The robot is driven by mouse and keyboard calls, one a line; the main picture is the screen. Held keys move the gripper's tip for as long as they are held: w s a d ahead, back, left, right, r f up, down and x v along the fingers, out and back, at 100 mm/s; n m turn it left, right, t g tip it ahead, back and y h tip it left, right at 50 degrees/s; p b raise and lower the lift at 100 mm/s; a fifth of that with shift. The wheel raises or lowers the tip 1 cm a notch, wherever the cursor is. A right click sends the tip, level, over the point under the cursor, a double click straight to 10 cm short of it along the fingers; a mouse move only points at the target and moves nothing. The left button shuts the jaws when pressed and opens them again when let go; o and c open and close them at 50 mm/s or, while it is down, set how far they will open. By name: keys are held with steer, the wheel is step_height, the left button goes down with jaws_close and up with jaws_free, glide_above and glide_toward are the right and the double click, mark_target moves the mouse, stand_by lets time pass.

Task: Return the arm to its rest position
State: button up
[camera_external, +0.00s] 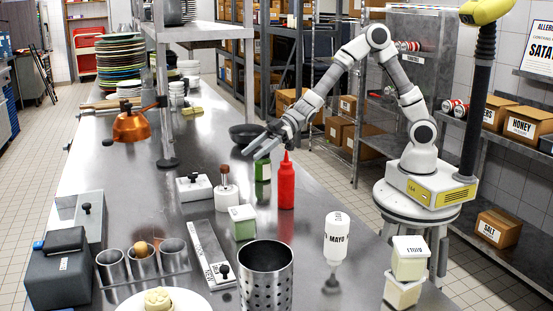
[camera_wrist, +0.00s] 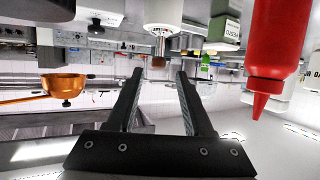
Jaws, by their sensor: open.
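My arm (camera_external: 411,97) reaches left from its white and yellow base over the steel counter (camera_external: 195,148). My gripper (camera_external: 262,145) is above the counter, near a dark pan and a red squeeze bottle (camera_external: 286,186). In the wrist view my gripper (camera_wrist: 158,75) has its two fingers apart with nothing between them. The red bottle also shows upside down at the right of the wrist view (camera_wrist: 275,45), apart from the fingers.
A mayo bottle (camera_external: 337,238) and stacked white tubs (camera_external: 408,258) stand near my base. An orange pan (camera_external: 132,124) is at left. Shelves with boxes stand behind.

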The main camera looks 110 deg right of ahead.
steer(key=s+d+r+m+g+h+p, duration=0.15)
steer(key=s+r+h+p, duration=0.45)
steer(key=s+r, duration=1)
steer(key=s+a+f+m+g, duration=0.1)
steer(key=s+a+g, duration=0.1)
steer(key=s, duration=0.8)
steer(key=s+a+f+m+g, duration=0.2)
steer(key=s+a+g, duration=0.1)
steer(key=s, duration=0.8)
steer(key=shift+s+a+f+g+y+b, duration=0.15)
steer(key=shift+a+f+g+y+b, duration=0.05)
steer(key=shift+f+g+y+b, duration=0.15)
